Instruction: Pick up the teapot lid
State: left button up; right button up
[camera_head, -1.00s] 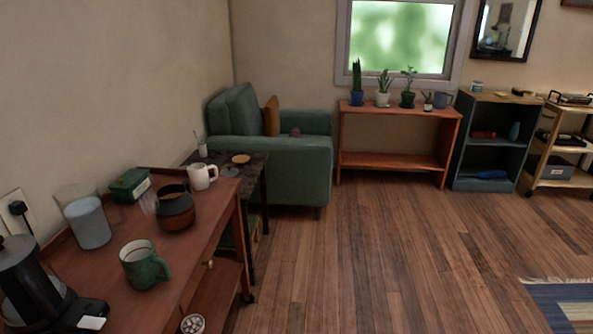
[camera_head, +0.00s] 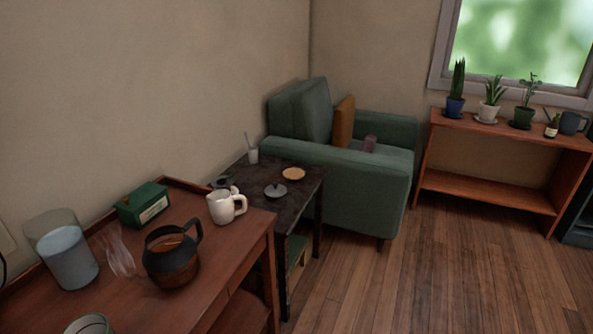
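A small round grey lid with a knob (camera_head: 275,191) lies on the dark side table (camera_head: 305,203), near its front edge. It looks like the teapot lid. A dark teapot with a brown band (camera_head: 171,262) stands on the wooden table (camera_head: 225,282) at the lower left. Its top is open, showing brown inside. Neither of my grippers is in view.
A white mug (camera_head: 226,207) stands at the wooden table's corner by the side table. A tan disc (camera_head: 293,174) lies beyond the lid. A green armchair (camera_head: 340,170) adjoins the side table. Floor is clear at right.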

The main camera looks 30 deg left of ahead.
aim_at(275, 190)
jog(key=i, duration=2.75)
jog(key=u, duration=3.55)
